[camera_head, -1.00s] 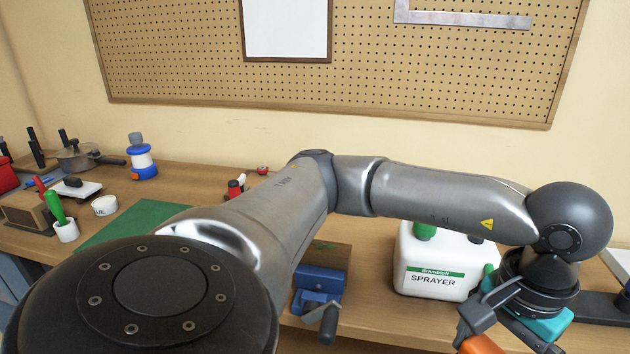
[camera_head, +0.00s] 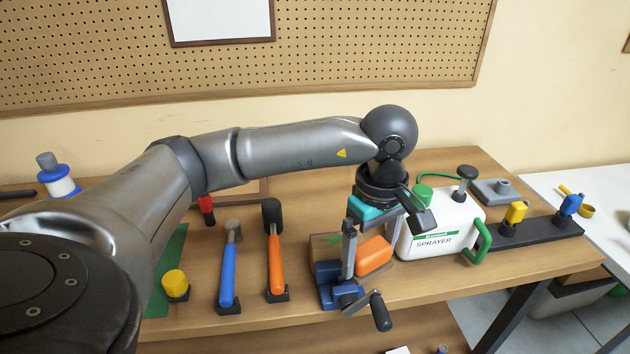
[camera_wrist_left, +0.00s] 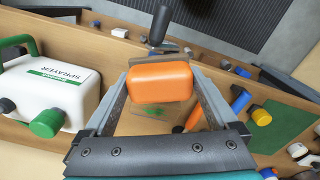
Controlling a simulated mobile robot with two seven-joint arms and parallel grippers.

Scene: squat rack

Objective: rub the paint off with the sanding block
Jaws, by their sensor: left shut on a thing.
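My left gripper (camera_head: 378,238) is shut on the orange sanding block (camera_head: 374,256), which also shows between the fingers in the left wrist view (camera_wrist_left: 160,83). A wooden board with green paint (camera_head: 322,242) is held in a blue vise (camera_head: 328,284) near the bench's front edge. The block is just right of the board in the head view and partly covers it. In the left wrist view, the green paint (camera_wrist_left: 154,112) shows beside the block. I cannot tell whether block and board touch. My right gripper is out of view.
A white sprayer (camera_head: 436,228) stands close to the right of my gripper. The vise's handle (camera_head: 380,310) sticks out in front. A blue-handled mallet (camera_head: 228,270) and an orange-handled one (camera_head: 275,255) stand to the left. A dark rack (camera_head: 535,236) is farther right.

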